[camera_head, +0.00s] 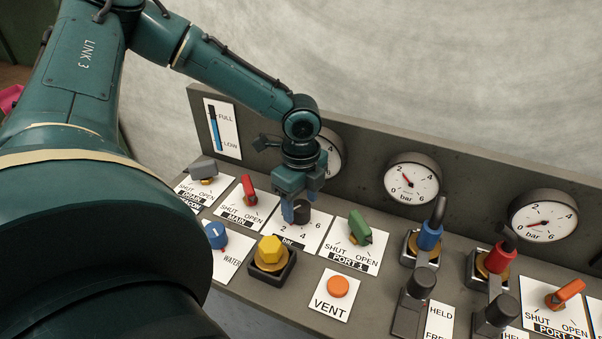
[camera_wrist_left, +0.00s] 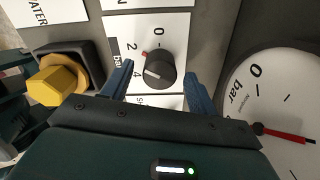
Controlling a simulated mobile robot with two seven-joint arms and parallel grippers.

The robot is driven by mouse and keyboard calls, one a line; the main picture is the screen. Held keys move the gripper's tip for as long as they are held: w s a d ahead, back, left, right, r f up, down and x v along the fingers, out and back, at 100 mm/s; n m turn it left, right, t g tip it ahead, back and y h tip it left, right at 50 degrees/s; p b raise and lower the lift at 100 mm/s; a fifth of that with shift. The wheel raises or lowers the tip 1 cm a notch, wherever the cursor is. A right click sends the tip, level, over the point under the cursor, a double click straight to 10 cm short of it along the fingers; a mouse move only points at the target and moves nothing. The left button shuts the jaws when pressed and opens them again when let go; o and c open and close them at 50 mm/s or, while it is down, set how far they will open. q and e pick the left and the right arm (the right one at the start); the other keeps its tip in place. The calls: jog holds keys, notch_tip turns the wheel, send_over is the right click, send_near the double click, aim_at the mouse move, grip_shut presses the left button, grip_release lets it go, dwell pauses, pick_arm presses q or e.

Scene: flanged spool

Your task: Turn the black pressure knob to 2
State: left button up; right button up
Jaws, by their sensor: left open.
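The black pressure knob (camera_head: 302,213) stands on a white bar plate (camera_head: 318,228) marked with 0, 2, 4 and 6. In the left wrist view the knob (camera_wrist_left: 161,66) has a white line that points toward the side of the 4. A small red mark (camera_wrist_left: 145,54) lies beside the knob on the side of the 2. My left gripper (camera_head: 297,212) is open above the plate and points down. In the left wrist view its two blue fingers (camera_wrist_left: 158,88) are on either side of the knob, with gaps showing. My right gripper is not in view.
A yellow hex knob (camera_head: 271,252), the green PORT 1 handle (camera_head: 360,228) and the red MAIN handle (camera_head: 249,190) stand close around. A gauge (camera_head: 330,155) behind is partly hidden by my arm. The orange VENT button (camera_head: 338,286) is in front.

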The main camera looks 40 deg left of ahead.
aim_at(301, 206)
pick_arm(q)
notch_tip(301, 206, up, 13)
jog(key=shift+f+p, duration=0.15)
jog(key=shift+p, duration=0.3)
dwell(0.4)
